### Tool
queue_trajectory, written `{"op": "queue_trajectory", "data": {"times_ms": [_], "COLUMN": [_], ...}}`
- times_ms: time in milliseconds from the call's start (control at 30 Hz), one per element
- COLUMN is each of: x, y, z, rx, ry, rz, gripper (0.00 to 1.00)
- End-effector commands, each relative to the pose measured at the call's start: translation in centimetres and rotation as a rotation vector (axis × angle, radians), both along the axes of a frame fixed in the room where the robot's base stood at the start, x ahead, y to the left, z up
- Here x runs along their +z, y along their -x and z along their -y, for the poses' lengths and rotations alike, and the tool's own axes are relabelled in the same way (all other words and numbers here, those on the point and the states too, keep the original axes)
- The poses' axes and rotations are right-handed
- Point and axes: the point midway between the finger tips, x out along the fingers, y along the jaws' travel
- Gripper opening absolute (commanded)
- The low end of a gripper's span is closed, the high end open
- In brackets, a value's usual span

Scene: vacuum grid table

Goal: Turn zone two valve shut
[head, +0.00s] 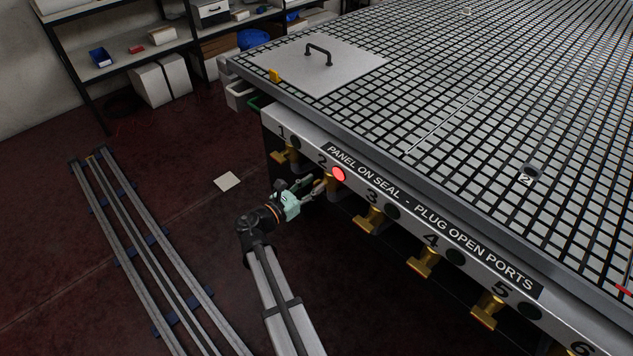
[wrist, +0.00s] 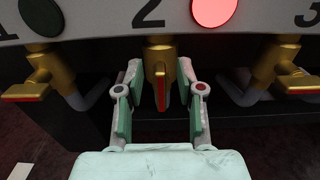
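The zone two valve (wrist: 160,62) is a brass valve under the painted number 2, on the front of the table. Its brass handle with a red strip (wrist: 160,88) points toward the wrist camera. In the head view the valve (head: 328,180) is partly hidden by my gripper (head: 313,192). In the wrist view my gripper (wrist: 160,92) is open, with one finger on each side of the handle and a visible gap on both sides. The round lamp (head: 338,174) beside the 2 glows red; it also fills the top of the wrist view (wrist: 213,8).
Valve one (wrist: 45,80) and valve three (wrist: 285,72) flank zone two closely, with handles turned sideways and dark lamps. Grey pipes run behind them. The grid table (head: 450,110) overhangs the valves. Floor rails (head: 130,240) lie at left.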

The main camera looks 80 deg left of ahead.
Motion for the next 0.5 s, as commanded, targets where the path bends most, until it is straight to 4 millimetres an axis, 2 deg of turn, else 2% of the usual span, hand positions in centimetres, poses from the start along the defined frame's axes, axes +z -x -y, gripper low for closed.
{"op": "queue_trajectory", "data": {"times_ms": [200,500], "x": [0.0,0.0], "y": [-1.6,-1.8], "z": [-1.0,-1.0], "rx": [0.000,0.000], "ry": [-0.001,-0.001], "rz": [0.001,0.001], "gripper": [0.38,0.38]}}
